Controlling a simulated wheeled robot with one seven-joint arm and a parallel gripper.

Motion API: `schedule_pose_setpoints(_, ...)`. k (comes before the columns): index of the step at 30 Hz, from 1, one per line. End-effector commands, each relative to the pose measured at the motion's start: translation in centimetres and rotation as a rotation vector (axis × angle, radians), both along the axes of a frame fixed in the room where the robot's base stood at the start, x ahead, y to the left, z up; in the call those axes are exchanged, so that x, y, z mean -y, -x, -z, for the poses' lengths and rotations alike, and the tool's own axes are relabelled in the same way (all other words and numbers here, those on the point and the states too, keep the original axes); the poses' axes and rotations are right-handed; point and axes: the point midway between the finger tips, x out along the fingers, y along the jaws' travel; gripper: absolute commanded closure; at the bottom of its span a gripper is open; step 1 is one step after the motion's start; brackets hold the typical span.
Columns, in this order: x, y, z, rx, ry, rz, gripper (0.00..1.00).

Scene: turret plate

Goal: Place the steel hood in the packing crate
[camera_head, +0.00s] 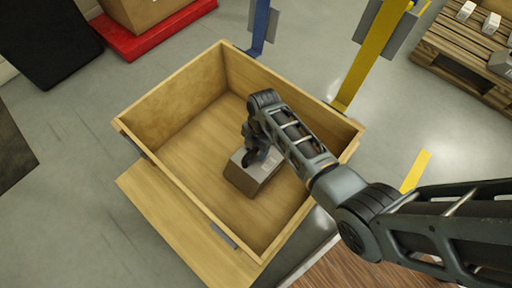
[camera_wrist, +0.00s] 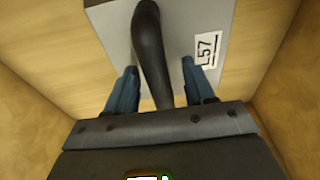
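The steel hood (camera_head: 252,178) is a grey box shape inside the wooden packing crate (camera_head: 180,200). It appears to rest on the crate floor, toward the right side. In the wrist view the hood (camera_wrist: 185,25) shows a pale grey top, a black curved handle (camera_wrist: 149,45) and a label reading 57. My gripper (camera_head: 258,153) reaches down into the crate over the hood. In the wrist view its two blue fingers (camera_wrist: 158,78) stand apart on either side of the handle, with gaps visible. Part of the hood's top is hidden by my gripper in the head view.
The crate walls surround my gripper, with bare floor to the hood's left. A yellow post (camera_head: 375,50) and a blue post (camera_head: 262,25) stand behind the crate. A wooden pallet (camera_head: 450,55) with small items is at the upper right, and a red platform (camera_head: 150,38) at the upper left.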

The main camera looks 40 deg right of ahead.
Motion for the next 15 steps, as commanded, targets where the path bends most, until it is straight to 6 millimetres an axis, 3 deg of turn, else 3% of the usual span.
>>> schedule_pose_setpoints(8, 0.0, 0.0, -0.4, 0.000, 0.000, 0.000, 0.47)
schedule_pose_setpoints(15, 0.5, -0.2, -4.2, 0.003, 0.000, 0.000, 0.47)
